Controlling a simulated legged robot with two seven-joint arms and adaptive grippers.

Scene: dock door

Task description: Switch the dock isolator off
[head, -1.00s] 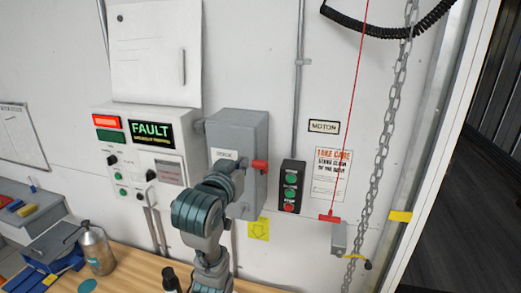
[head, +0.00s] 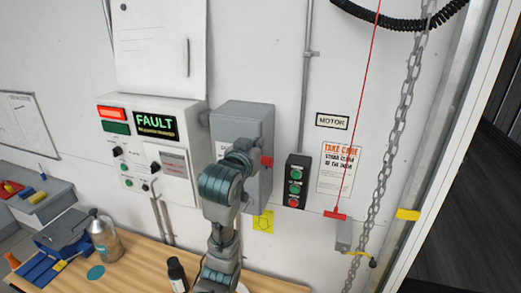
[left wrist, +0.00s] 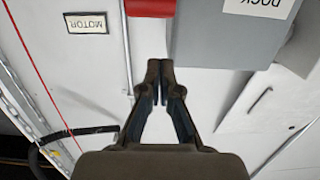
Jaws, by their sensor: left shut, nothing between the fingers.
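The grey dock isolator box (head: 246,118) is on the white wall in the middle of the head view. Its red handle (head: 266,161) sticks out at the box's right side, partly behind my arm. In the left wrist view, which is upside down, the box (left wrist: 215,45) carries a DOCK label (left wrist: 259,7), and the red handle (left wrist: 150,8) shows at the top edge. My left gripper (left wrist: 158,70) is shut and empty. Its fingertips appear just below the handle in that picture; contact cannot be told. In the head view my wrist hides the fingers. My right gripper is out of view.
A panel (head: 184,112) reading FAULT is left of the box. A push-button station (head: 294,181) is close on the right, then a red pull cord (head: 364,90) and a chain (head: 394,140). A wooden bench (head: 140,262) below holds bottles.

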